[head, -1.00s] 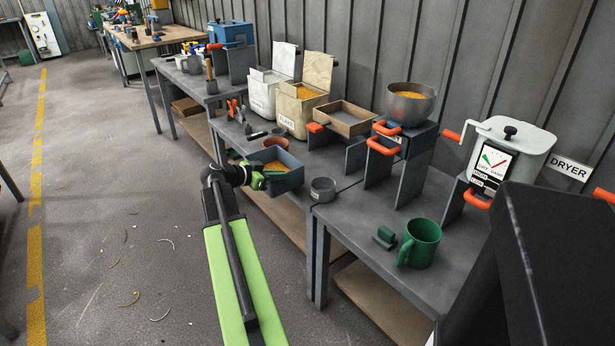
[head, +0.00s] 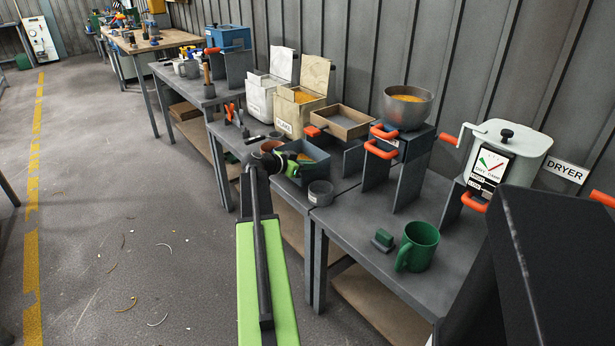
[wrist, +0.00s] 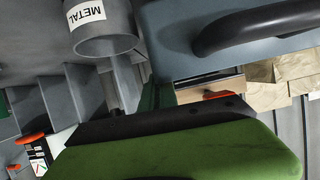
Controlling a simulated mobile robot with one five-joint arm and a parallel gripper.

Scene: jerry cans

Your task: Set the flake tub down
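The flake tub (head: 316,168) is an open blue-grey tub with orange flakes inside. It is over the front part of the grey bench, just behind a small grey cup (head: 320,193). My gripper (head: 287,164), with green fingers, is at the tub's left side and appears shut on its wall. In the wrist view the tub's blue-grey side with a dark handle (wrist: 262,27) fills the upper right, and a green finger (wrist: 185,155) covers the bottom. The exact grip is hidden, and I cannot tell whether the tub's base touches the bench.
The grey cup, labelled METAL, also shows in the wrist view (wrist: 105,38). A terracotta pot (head: 271,146) is left of the tub. Behind stand a cream FLAKE bin (head: 297,112) and a wooden tray (head: 342,122).

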